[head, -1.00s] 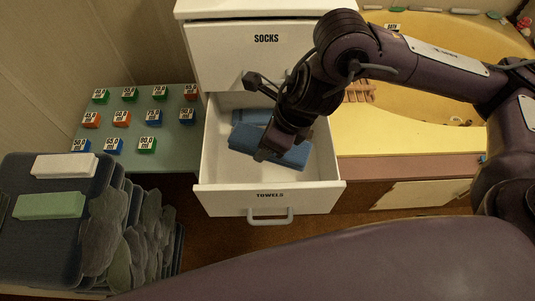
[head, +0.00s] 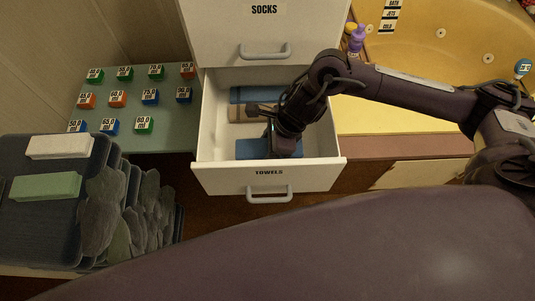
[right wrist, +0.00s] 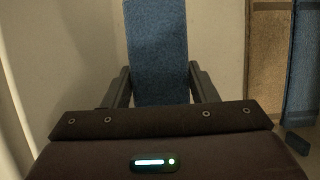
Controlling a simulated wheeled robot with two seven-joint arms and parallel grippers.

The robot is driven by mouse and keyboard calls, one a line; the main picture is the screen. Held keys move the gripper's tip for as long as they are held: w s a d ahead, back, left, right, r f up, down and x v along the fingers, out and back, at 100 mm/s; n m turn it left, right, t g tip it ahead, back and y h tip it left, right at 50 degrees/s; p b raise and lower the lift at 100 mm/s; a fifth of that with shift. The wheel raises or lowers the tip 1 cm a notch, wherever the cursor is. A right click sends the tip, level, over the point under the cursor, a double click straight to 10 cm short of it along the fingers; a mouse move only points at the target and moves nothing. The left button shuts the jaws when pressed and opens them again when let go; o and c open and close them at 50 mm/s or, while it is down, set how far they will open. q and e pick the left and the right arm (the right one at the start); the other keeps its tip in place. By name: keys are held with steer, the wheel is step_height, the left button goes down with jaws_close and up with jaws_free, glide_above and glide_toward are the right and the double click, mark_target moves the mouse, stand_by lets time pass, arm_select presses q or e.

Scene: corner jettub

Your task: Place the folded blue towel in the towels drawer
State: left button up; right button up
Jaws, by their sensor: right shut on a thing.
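The towels drawer (head: 218,152) is pulled open, with the label TOWELS on its front. My right gripper (head: 284,151) is inside it, pointing down, and shut on a folded blue towel (head: 252,149) at the drawer's front part. In the right wrist view that blue towel (right wrist: 157,50) stands between the two fingers. I cannot tell whether it touches the drawer floor. My arm hides its right part in the head view. My left gripper is not in view.
A tan towel (head: 240,114) and another blue towel (head: 250,95) lie at the drawer's back. A green table with several labelled blocks (head: 124,73) stands left. The yellow tub (head: 425,60) is at right.

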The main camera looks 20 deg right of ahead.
step_height(320, 180, down, 6)
steer(key=shift+r, duration=0.15)
steer(key=o, duration=1)
steer(key=shift+r, duration=0.1)
steer(key=b+v, duration=0.1)
steer(key=v, duration=1.1)
steer(key=shift+r, duration=0.1)
